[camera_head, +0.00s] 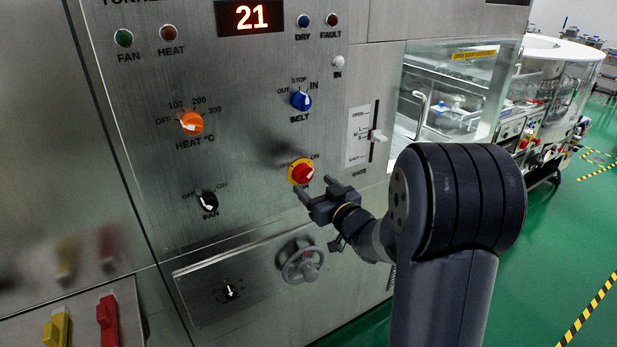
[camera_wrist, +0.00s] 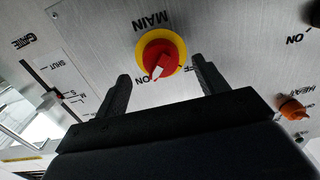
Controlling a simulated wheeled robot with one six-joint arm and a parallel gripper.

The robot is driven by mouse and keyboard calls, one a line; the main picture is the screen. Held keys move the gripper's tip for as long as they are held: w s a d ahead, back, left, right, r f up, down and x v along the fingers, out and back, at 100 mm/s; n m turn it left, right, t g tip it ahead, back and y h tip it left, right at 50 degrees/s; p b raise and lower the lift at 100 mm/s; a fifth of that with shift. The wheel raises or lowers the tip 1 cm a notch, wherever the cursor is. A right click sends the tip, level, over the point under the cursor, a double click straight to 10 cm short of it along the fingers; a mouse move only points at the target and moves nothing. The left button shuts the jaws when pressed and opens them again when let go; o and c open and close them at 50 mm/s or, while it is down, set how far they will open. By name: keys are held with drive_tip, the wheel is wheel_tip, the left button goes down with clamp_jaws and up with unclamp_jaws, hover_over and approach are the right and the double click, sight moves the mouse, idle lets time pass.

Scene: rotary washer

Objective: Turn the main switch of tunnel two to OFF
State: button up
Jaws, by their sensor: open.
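The main switch (camera_head: 301,172) is a red knob on a yellow disc, low on the steel panel (camera_head: 250,120). In the wrist view the switch (camera_wrist: 162,52) sits under the word MAIN, which appears upside down. Its white pointer points toward the ON label. My gripper (camera_head: 314,186) is open and empty, just below and right of the switch in the head view. In the wrist view my gripper (camera_wrist: 160,70) has one finger on each side of the switch. I cannot tell whether the fingertips reach around the knob. The tunnel number is cut off at the top.
Around the switch are the black fan knob (camera_head: 208,201), orange heat knob (camera_head: 191,123), blue belt knob (camera_head: 301,100) and gate slider (camera_head: 377,136). A grey handwheel (camera_head: 302,262) is below. The green floor (camera_head: 560,230) is clear at right.

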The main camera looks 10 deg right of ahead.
sight(307, 179)
drive_tip(key=shift+x, duration=2.05)
drive_tip(key=shift+c, duration=0.3)
drive_tip(key=c, duration=0.9)
